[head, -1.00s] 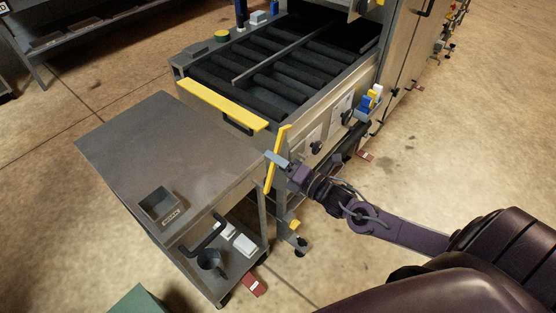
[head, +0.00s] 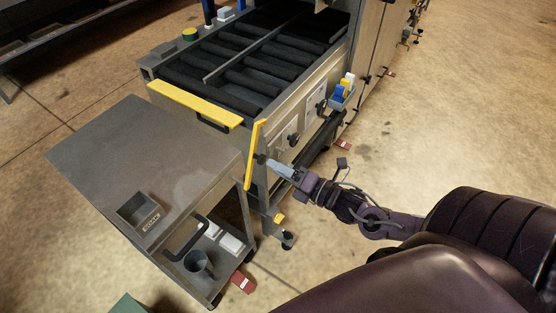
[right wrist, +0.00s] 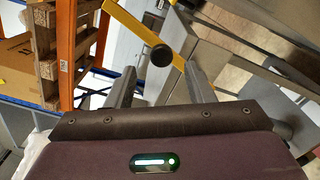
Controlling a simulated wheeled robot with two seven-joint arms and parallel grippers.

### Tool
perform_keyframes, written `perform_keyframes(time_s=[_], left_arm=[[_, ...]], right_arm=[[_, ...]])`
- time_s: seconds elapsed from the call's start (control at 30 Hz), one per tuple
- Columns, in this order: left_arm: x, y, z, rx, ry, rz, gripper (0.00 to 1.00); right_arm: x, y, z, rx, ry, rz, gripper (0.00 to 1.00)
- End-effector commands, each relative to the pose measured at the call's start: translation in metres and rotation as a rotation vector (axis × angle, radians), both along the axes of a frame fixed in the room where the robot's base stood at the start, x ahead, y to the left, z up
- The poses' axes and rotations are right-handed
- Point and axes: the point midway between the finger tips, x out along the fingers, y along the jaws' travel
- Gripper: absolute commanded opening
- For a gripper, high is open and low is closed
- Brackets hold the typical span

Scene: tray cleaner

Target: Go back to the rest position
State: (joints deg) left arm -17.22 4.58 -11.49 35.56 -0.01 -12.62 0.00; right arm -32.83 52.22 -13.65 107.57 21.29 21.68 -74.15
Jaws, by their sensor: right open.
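My right gripper (head: 271,165) is open, just right of an upright yellow bar (head: 254,150) at the near corner of the tray machine. A black round knob on the bar (right wrist: 160,54) shows in the right wrist view, near the gap between my two fingers (right wrist: 163,75). Nothing is held between them. I cannot tell whether a finger touches the knob. My left gripper is in none of the views.
The roller conveyor (head: 215,75) has a yellow front edge (head: 195,103).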

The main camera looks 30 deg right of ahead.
Motion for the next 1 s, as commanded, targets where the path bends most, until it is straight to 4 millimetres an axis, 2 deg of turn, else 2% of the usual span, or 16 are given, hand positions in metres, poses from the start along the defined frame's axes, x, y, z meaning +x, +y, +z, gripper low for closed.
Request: perform_keyframes(time_s=[0.33, 0.47, 0.57, 0.67, 0.73, 0.87, 0.9, 1.0], left_arm=[[0.0, 0.0, 0.0, 0.0, -0.001, 0.0, 0.36], [0.001, 0.0, 0.0, 0.0, -0.001, 0.0, 0.36], [0.001, 0.0, 0.0, 0.0, -0.001, 0.0, 0.36], [0.001, 0.0, 0.0, 0.0, -0.001, 0.0, 0.36], [0.001, 0.0, 0.0, 0.0, -0.001, 0.0, 0.36], [0.001, 0.0, 0.0, 0.001, -0.001, 0.0, 0.36], [0.001, 0.0, 0.0, 0.001, -0.001, 0.0, 0.36], [0.001, 0.0, 0.0, 0.001, -0.001, 0.0, 0.36]], right_arm=[[0.0, -0.001, -0.001, 0.001, 0.002, -0.003, 0.48], [0.002, -0.016, -0.023, 0.039, 0.062, -0.055, 0.48], [0.0, -0.044, -0.069, 0.123, 0.184, -0.158, 0.48], [-0.012, -0.076, -0.134, 0.259, 0.352, -0.311, 0.48], [-0.029, -0.093, -0.183, 0.369, 0.472, -0.428, 0.48], [-0.075, -0.107, -0.271, 0.581, 0.684, -0.652, 0.48], [-0.092, -0.106, -0.296, 0.647, 0.746, -0.721, 0.48], [-0.141, -0.093, -0.355, 0.807, 0.895, -0.896, 0.48]])
